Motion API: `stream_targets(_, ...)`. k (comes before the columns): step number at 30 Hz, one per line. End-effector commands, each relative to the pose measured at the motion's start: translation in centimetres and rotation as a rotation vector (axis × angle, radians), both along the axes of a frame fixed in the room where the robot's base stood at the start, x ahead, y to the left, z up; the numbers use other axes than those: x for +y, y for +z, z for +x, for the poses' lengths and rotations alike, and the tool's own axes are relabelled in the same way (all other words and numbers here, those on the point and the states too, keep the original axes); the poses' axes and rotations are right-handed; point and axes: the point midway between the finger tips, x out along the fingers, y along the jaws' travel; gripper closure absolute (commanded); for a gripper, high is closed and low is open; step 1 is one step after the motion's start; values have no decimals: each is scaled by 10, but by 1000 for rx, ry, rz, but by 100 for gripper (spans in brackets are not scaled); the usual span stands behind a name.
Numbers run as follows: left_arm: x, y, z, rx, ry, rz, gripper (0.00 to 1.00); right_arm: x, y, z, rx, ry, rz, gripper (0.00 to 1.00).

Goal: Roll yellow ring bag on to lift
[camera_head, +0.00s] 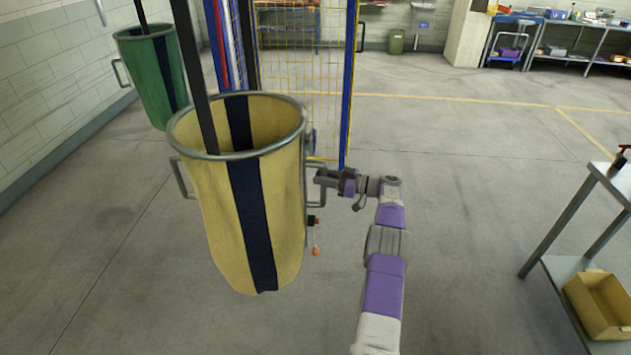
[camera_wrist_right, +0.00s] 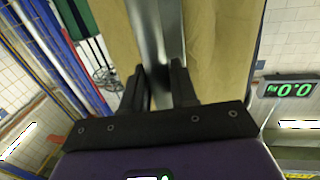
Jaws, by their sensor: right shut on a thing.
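The yellow ring bag (camera_head: 215,215) hangs in the middle left of the head view, with a grey metal ring at its top and a dark blue strap down its side. Dark straps run up from it out of view. A grey handle stands out on each side of the ring. My right gripper (camera_head: 318,178) is at the bag's right side, shut on the right-hand handle. In the right wrist view the fingers (camera_wrist_right: 162,85) close around a grey metal bar (camera_wrist_right: 158,35) in front of the yellow cloth. My left gripper is not in view.
A green ring bag (camera_head: 150,85) hangs behind at the left, near the wall. A yellow mesh fence with a blue post (camera_head: 348,90) stands behind the yellow bag. A metal table with a yellow bin (camera_head: 603,305) is at right. A display (camera_wrist_right: 290,88) reads 0.0. The floor between is clear.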

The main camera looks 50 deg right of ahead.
Motion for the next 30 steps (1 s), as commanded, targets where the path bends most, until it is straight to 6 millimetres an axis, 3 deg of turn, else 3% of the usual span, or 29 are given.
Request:
stream_targets(17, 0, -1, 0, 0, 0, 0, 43, -6, 1, -2, -2, 1, 2, 100)
stream_targets(18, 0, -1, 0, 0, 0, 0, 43, -6, 1, -2, -2, 1, 2, 69)
stream_targets(21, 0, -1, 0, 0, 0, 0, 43, -6, 0, -3, -2, 1, 2, 54)
stream_targets(30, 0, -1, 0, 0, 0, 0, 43, -7, 0, -4, 0, -1, 1, 54)
